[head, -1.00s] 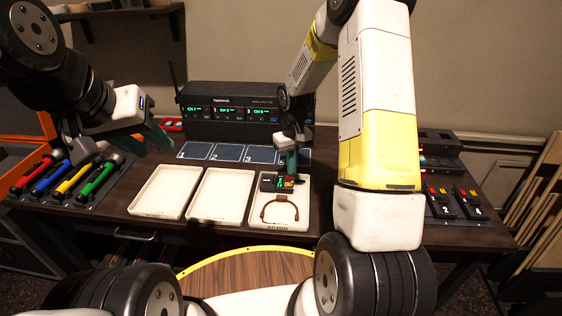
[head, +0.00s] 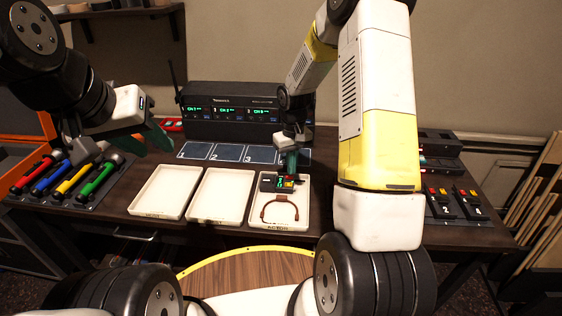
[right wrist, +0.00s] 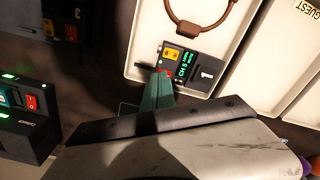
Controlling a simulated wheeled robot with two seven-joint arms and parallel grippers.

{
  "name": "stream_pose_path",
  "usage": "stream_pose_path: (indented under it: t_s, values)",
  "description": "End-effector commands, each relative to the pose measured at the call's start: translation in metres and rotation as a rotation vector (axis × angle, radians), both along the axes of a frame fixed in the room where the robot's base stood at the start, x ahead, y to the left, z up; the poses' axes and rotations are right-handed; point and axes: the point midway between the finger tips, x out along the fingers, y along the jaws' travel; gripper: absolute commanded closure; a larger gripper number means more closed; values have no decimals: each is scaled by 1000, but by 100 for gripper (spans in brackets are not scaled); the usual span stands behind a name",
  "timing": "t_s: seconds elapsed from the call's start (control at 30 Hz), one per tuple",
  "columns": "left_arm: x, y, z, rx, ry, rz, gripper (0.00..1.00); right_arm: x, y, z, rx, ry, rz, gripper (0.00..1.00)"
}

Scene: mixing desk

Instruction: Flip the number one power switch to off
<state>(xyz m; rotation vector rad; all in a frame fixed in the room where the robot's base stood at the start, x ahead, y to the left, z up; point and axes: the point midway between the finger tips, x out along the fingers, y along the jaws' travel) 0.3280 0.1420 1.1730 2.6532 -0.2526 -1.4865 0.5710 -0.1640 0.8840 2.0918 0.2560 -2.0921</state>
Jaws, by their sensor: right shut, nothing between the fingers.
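A small black pack (right wrist: 186,67) marked 1 lies in the rightmost white tray. It has a lit green display, yellow buttons and a small red part (right wrist: 163,72) at its edge in the right wrist view. The pack (head: 268,184) also shows in the head view, partly behind my right gripper. My right gripper (right wrist: 160,80) is shut and empty, its green fingertips at the pack's edge by the red part. I cannot tell whether they touch, or which way the switch is set. My left gripper (head: 122,150) is open and empty above the left of the desk.
A brown headset band (head: 280,214) lies in the same tray (head: 265,224). Two empty trays stand to its left. Several coloured flashlights (head: 75,180) lie at far left. A black receiver unit (head: 235,112) stands behind. More packs (head: 453,202) stand right of my right arm.

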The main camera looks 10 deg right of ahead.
Motion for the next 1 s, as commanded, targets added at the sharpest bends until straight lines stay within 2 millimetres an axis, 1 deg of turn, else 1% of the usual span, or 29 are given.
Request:
stream_pose_path:
  t_s: [0.3,1.0]
  values:
    - [0,0,0,0,0,0,64,0,0,0,0,0,0,100]
    - [0,0,0,0,0,0,64,0,0,-11,0,0,0,100]
